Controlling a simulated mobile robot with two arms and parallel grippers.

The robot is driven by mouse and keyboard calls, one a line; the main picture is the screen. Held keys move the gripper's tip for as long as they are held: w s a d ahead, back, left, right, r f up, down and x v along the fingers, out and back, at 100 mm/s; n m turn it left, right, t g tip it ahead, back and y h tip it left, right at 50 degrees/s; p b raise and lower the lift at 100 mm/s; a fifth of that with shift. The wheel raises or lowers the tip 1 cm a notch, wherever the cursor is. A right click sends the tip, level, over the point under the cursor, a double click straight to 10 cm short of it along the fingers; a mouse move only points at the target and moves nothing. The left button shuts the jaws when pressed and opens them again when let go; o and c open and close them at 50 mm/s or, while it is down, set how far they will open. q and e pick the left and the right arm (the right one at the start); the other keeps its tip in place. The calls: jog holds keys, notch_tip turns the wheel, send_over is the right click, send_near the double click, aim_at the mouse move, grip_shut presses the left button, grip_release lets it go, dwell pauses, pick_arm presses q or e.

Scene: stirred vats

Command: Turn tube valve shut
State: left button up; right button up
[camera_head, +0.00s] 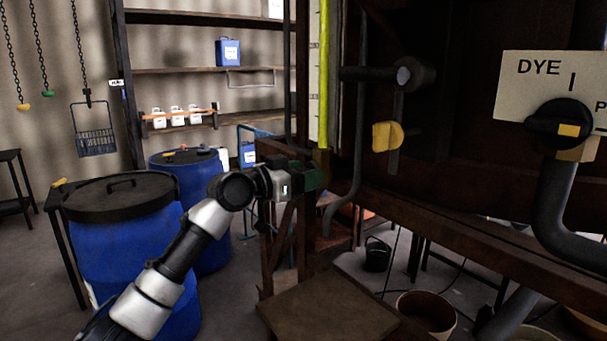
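A tall sight tube (323,75) filled with yellow-green stands upright beside a marked scale, left of the dark frame. My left gripper (305,179) is at the frame's post, just below the tube's lower end. A dark green part shows at its tip; I cannot tell whether it is a valve handle or whether the fingers are closed on it. A yellow handle (387,135) hangs below a dark pipe fitting, right of the tube and apart from my gripper. My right gripper is not in view.
A black knob (558,124) with a yellow mark sits by the DYE plate (522,95). Blue drums (125,245) stand at left. A wooden platform (328,308), a black bucket (377,254) and a brown tub (427,312) are low in front.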

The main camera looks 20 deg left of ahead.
pick_arm(q)
jog(key=shift+o, duration=0.8)
jog(key=shift+s+a, duration=0.2)
jog(key=b+v, duration=0.1)
jog(key=v, duration=0.9)
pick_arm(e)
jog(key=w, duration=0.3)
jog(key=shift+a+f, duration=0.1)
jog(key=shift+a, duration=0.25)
pick_arm(q)
jog(key=shift+a, duration=0.15)
